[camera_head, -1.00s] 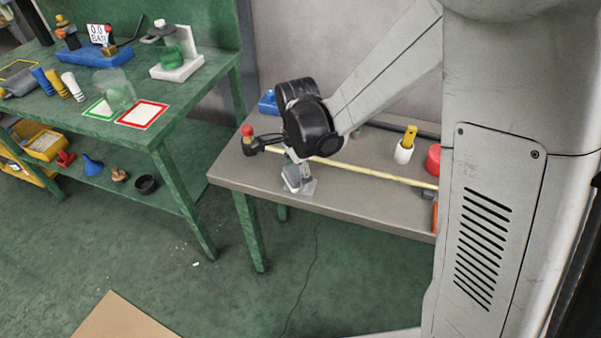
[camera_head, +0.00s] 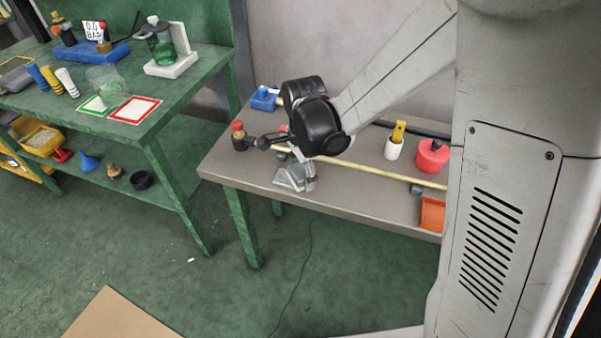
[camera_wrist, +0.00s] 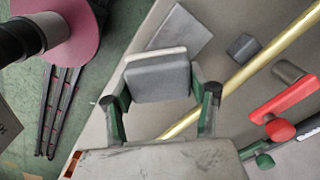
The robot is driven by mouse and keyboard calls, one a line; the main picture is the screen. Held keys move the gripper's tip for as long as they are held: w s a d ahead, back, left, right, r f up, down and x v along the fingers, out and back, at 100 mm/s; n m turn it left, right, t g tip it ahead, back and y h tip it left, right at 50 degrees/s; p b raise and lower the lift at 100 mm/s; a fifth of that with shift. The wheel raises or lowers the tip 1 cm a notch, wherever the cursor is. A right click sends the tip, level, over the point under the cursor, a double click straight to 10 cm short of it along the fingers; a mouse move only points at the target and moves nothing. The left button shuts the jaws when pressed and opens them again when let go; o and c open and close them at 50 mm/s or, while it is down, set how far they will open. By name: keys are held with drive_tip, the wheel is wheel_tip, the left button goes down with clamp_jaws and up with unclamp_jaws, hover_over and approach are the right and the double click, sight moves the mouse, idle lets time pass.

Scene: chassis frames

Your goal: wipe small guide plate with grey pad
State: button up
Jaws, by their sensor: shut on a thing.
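My gripper (camera_wrist: 160,92) is shut on the grey pad (camera_wrist: 157,82), a block with a pale strip along its upper edge, held between the two green and dark fingers. The small guide plate (camera_wrist: 182,32) is a flat grey plate lying on the table just beyond the pad in the wrist view. The pad hides its nearer part. I cannot tell whether pad and plate touch. In the head view, the plate (camera_head: 289,181) lies near the table's front edge, left of and below my gripper (camera_head: 304,164), where the pad is hard to make out.
A yellow rod (camera_head: 375,173) crosses the table (camera_head: 345,199) beside the plate. A small dark block (camera_wrist: 243,47) lies between plate and rod. A white cup (camera_head: 394,149), red pot (camera_head: 432,157) and orange bin (camera_head: 432,214) stand to the right; a red-topped dark part (camera_head: 239,137) stands left.

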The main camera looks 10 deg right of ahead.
drive_tip(key=shift+s+d, duration=0.2)
drive_tip(key=shift+d, duration=0.15)
wheel_tip(320, 180, up, 4)
drive_tip(key=shift+f+p, duration=0.2)
drive_tip(key=shift+p, duration=0.65)
drive_tip(key=shift+r+p, duration=1.35)
drive_tip(key=shift+r, duration=1)
